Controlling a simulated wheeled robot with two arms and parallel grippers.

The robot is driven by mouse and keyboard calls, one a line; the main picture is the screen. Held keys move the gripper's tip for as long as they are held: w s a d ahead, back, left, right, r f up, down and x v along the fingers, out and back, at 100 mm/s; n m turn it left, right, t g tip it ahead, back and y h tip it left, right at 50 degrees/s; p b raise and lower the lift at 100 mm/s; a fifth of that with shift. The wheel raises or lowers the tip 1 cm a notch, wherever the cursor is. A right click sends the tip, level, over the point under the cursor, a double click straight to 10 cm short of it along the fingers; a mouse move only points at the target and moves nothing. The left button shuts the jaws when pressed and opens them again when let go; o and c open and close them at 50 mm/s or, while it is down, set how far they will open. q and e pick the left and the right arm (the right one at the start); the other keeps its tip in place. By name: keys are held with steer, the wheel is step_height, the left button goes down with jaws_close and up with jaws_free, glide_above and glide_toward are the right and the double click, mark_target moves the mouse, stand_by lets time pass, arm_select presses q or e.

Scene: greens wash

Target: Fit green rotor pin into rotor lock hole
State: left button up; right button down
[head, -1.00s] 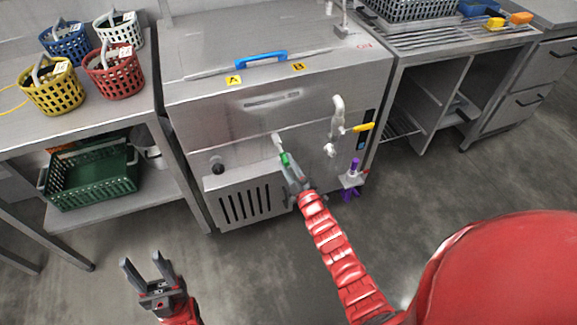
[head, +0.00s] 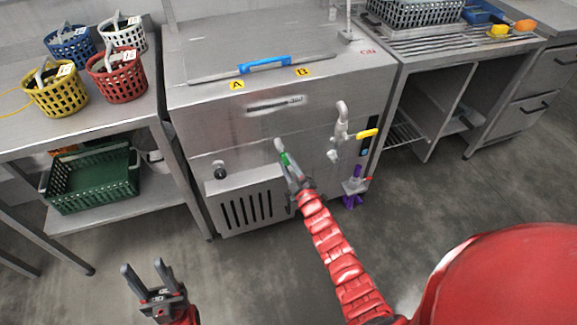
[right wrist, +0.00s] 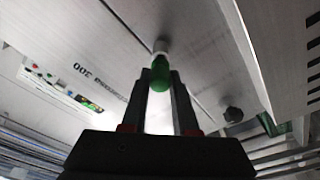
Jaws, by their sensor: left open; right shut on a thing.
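My right gripper (head: 293,176) is shut on the green rotor pin (head: 285,159), in front of the washer's steel front panel (head: 250,140). In the right wrist view the pin's green body (right wrist: 160,74) sits between the fingers (right wrist: 160,88), its pale tip pointing at the panel. The tip is at or close to the panel; I cannot tell whether it is inside a hole. The rotor lock hole is not clearly visible. My left gripper (head: 146,277) is open and empty, low at the left, above the floor and away from the washer.
A vented box (head: 247,207) juts out below. Baskets (head: 118,72) stand on the left table; a green crate (head: 95,180) sits underneath.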

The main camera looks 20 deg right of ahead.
steer(key=shift+w+b, duration=0.35)
steer(key=shift+w, duration=0.5)
steer(key=c, duration=0.6)
jaws_free()
